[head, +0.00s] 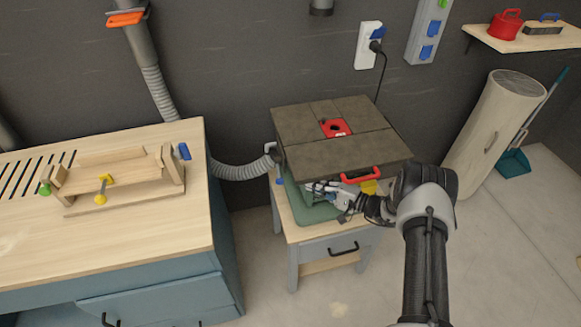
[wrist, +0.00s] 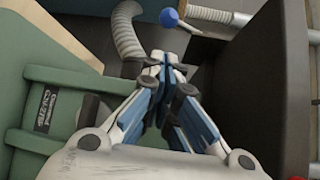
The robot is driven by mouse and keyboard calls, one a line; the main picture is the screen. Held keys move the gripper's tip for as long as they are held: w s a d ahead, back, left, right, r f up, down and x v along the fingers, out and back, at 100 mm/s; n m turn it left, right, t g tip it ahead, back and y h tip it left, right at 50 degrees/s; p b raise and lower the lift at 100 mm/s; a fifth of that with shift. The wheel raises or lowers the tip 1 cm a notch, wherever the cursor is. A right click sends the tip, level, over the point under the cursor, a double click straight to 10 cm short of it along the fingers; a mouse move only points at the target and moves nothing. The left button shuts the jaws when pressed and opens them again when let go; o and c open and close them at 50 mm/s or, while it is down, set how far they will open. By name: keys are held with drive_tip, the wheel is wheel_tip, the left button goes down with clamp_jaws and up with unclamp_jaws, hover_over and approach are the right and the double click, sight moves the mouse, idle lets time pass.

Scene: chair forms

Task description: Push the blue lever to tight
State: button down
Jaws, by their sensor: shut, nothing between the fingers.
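A blue ball knob on a thin rod, the blue lever (wrist: 169,17), shows at the top of the wrist view, just beyond my fingertips with a gap between. In the head view a small blue spot (head: 280,181) at the left side of the green machine (head: 312,207) looks like the same knob. My gripper (head: 312,187) is under the machine's dark table top (head: 330,150), pointing left along the green body. In the wrist view my gripper (wrist: 160,62) is shut and empty, its fingertips together. The lever's base is partly hidden, and no tight mark is readable.
A grey hose (head: 235,170) joins the machine's left side and also shows in the wrist view (wrist: 125,30). The table top overhangs my gripper closely. A red handle (head: 361,174) is on its front edge. A workbench (head: 120,235) with a wooden form stands left.

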sight(278, 171)
drive_tip(key=b+x, duration=0.2)
drive_tip(key=x, duration=0.7)
drive_tip(key=shift+a, duration=0.5)
drive_tip(key=shift+s+d+r, duration=0.15)
drive_tip(key=shift+s+r, duration=0.05)
drive_tip(key=shift+s, duration=0.3)
idle(0.4)
drive_tip(key=shift+s+d+r+b, duration=0.2)
drive_tip(key=shift+s+r, duration=0.35)
drive_tip(key=shift+s, duration=0.15)
drive_tip(key=shift+s+d+r+b, duration=0.15)
drive_tip(key=shift+s+r+b, duration=0.05)
drive_tip(key=shift+s+r, duration=0.4)
drive_tip(key=shift+s, duration=0.15)
